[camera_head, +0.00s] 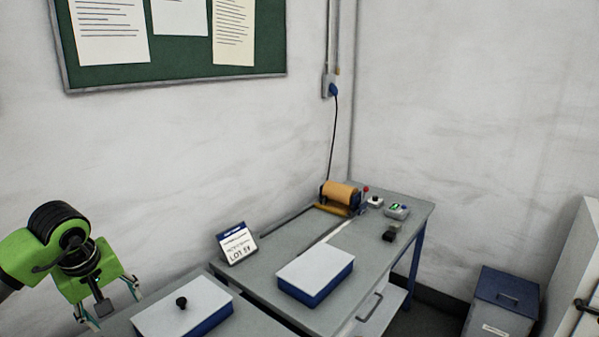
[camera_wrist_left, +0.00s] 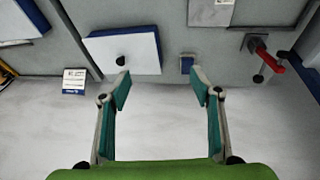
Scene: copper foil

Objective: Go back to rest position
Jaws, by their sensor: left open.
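My left gripper (camera_head: 108,303) is at the lower left of the head view, on a green arm, beside a blue box with a white lid and black knob (camera_head: 206,302). In the left wrist view my left gripper (camera_wrist_left: 161,88) is open, with its two teal fingers apart and nothing between them. The knobbed box (camera_wrist_left: 142,50) lies beyond the fingertips to the left. A small blue block (camera_wrist_left: 187,64) sits just beyond the gap between the fingertips. My right gripper is not in view.
A second blue box with a white lid (camera_head: 316,270) is on the grey table (camera_head: 262,286), near a lot sign (camera_head: 237,244). A copper-coloured roll (camera_head: 341,193) and small devices are at the far end. A red-handled tool (camera_wrist_left: 269,58) shows in the wrist view. A bin (camera_head: 502,301) stands right.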

